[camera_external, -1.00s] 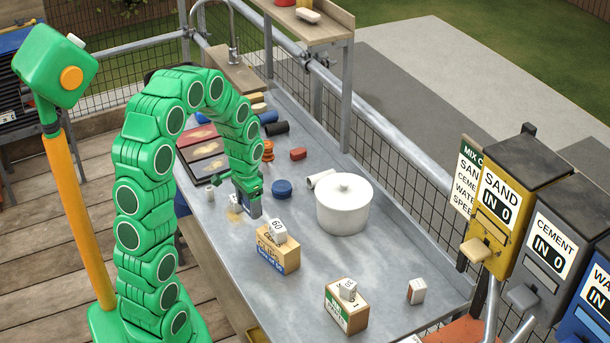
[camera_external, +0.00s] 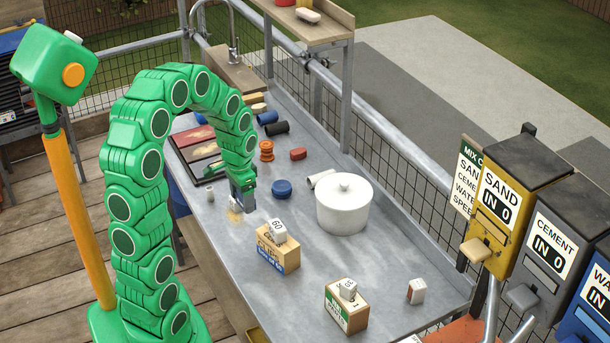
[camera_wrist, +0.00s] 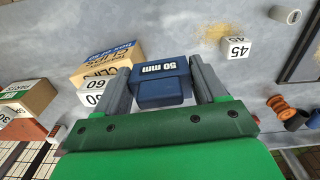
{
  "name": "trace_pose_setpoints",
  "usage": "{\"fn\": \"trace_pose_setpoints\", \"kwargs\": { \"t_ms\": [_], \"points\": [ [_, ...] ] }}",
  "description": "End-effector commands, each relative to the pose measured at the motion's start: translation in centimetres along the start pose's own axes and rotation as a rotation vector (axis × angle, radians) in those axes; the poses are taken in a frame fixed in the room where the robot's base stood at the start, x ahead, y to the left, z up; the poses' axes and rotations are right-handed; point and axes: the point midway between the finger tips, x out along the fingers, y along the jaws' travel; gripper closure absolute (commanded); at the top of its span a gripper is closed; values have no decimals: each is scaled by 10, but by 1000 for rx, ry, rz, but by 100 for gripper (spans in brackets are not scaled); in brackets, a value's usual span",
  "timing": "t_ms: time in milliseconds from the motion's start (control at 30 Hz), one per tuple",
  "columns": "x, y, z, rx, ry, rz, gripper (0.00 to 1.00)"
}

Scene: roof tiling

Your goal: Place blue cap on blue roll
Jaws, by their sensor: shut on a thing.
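My gripper (camera_external: 243,203) is low over the steel counter, beside a tan stain. In the wrist view, my gripper (camera_wrist: 162,78) is shut on a blue block marked "50 mm" (camera_wrist: 158,70), held between its two grey fingers. A round, low blue piece, which looks like the blue cap (camera_external: 281,189), lies on the counter just right of my gripper. A blue cylinder, which looks like the blue roll (camera_external: 267,118), lies on its side at the back of the counter, away from my gripper.
A clips box (camera_external: 277,255) with a 60 block on top stands in front. A white lidded pot (camera_external: 344,208) stands to the right. An orange spool (camera_external: 266,151), a dark roll (camera_external: 277,128) and a red piece (camera_external: 298,154) lie behind. A 45 block (camera_wrist: 237,47) shows in the wrist view.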

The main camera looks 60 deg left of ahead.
Motion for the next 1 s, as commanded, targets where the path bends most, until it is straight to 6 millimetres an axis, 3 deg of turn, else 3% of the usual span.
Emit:
{"fn": "trace_pose_setpoints", "kwargs": {
  "t_ms": [300,667,1000],
  "points": [
    [-19,-43,-55,65,6,-5,58],
    [-26,-65,-79,95,0,-5,58],
    [-12,-82,-108,95,0,-5,58]
  ]
}}
